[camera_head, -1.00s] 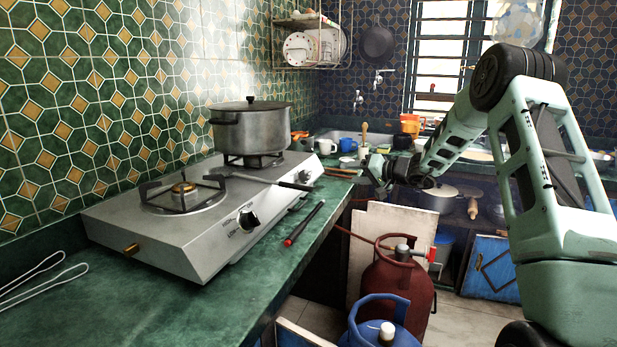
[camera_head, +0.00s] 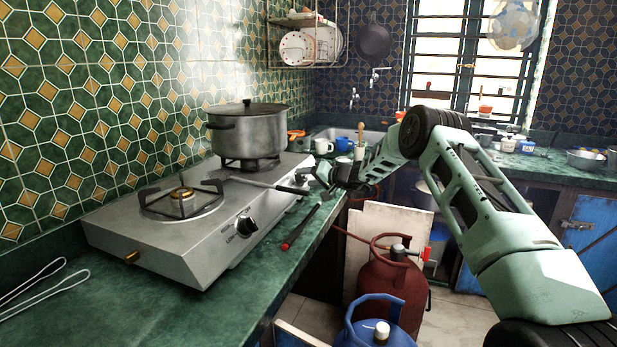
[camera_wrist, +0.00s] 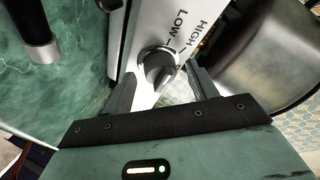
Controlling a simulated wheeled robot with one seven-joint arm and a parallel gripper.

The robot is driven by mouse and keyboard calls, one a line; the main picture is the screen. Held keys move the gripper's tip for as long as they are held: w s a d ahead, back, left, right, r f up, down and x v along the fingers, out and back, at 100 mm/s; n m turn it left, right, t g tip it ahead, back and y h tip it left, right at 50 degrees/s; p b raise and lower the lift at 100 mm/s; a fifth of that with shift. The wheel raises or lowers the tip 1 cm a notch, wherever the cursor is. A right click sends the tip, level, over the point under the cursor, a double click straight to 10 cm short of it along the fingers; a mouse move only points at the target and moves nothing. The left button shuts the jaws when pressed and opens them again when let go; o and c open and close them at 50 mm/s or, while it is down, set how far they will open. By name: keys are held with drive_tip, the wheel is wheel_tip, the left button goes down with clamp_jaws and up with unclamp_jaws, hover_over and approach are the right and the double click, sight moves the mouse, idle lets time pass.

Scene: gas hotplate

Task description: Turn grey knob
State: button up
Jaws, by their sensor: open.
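The gas hotplate (camera_head: 185,235) stands on the green counter, with one dark knob (camera_head: 246,225) on its near front face. The far grey knob (camera_wrist: 158,68) shows in the wrist view, beside the printed words LOW and HIGH. My gripper (camera_wrist: 160,88) is open, with one finger on each side of this knob and clear space around it. The knob's pointer is tilted in the picture. In the head view my gripper (camera_head: 320,178) is at the far end of the hotplate's front, and largely covers the far knob there.
A lidded metal pot (camera_head: 248,132) sits on the far burner. A dark stick with a red end (camera_head: 300,228) lies on the counter before the hotplate. Red (camera_head: 392,285) and blue (camera_head: 380,325) gas cylinders stand below the counter edge. Cups stand near the sink behind my gripper.

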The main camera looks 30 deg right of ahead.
drive_tip(key=shift+w, duration=0.1)
drive_tip(key=c, duration=1)
